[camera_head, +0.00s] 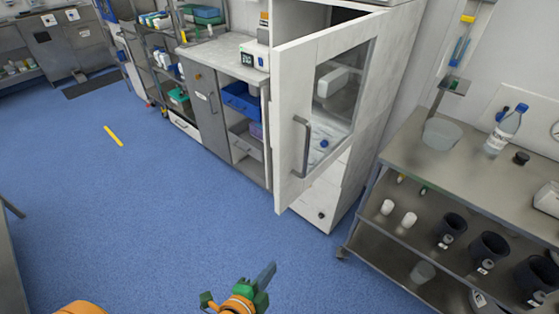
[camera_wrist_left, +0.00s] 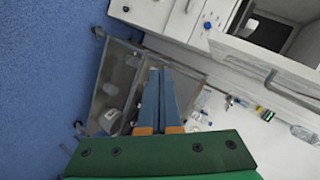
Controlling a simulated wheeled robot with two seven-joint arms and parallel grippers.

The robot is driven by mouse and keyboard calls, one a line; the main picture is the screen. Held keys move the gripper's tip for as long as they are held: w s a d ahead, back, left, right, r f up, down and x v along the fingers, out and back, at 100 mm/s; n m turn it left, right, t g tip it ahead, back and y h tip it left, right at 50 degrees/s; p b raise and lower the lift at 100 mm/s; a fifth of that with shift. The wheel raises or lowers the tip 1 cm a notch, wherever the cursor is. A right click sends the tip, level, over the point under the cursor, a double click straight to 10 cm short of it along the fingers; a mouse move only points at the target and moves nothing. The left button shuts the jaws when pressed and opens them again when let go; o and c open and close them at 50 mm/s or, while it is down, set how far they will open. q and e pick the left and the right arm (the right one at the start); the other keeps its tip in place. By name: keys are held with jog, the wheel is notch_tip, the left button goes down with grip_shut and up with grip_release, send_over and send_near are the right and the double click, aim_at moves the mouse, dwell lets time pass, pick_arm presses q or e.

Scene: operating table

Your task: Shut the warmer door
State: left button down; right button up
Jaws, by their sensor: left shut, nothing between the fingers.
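The warmer is a tall pale cabinet (camera_head: 374,105) right of centre in the head view. Its white-framed door (camera_head: 290,90) has a window and stands open, swung out from the cabinet towards me. A grey bar handle (camera_head: 302,147) is on the door's left part. White items show through the window. My left gripper (camera_head: 270,268) is at the bottom of the head view, low in front of the door and apart from it. Its fingers are together and empty; they also show in the left wrist view (camera_wrist_left: 160,72). My right gripper is not seen.
A steel trolley (camera_head: 475,175) with a bottle (camera_head: 507,130), a clear tub (camera_head: 441,134) and dark cups below stands to the right. A grey counter cabinet (camera_head: 205,100) with open shelves adjoins on the left. The blue floor (camera_head: 170,215) is clear at left and centre.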

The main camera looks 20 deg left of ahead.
aim_at(280, 168)
pick_arm(q)
notch_tip(280, 168, up, 23)
jog(key=w+m+t+p, duration=0.1)
jog(key=m+t+p, duration=0.1)
jog(key=m+t, duration=0.3)
jog(key=shift+n+t+h, duration=0.3)
jog(key=shift+n+t, duration=0.1)
jog(key=w, duration=0.4)
jog(key=w+a, duration=0.1)
jog(key=w, duration=0.2)
jog(key=w+a, duration=0.1)
jog(key=w, duration=0.3)
jog(key=shift+w+a+r, duration=0.15)
jog(key=shift+w+a, duration=0.05)
jog(key=shift+w, duration=0.1)
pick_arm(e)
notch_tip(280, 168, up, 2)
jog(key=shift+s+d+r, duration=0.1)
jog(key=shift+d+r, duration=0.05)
pick_arm(q)
jog(key=shift+d, duration=0.1)
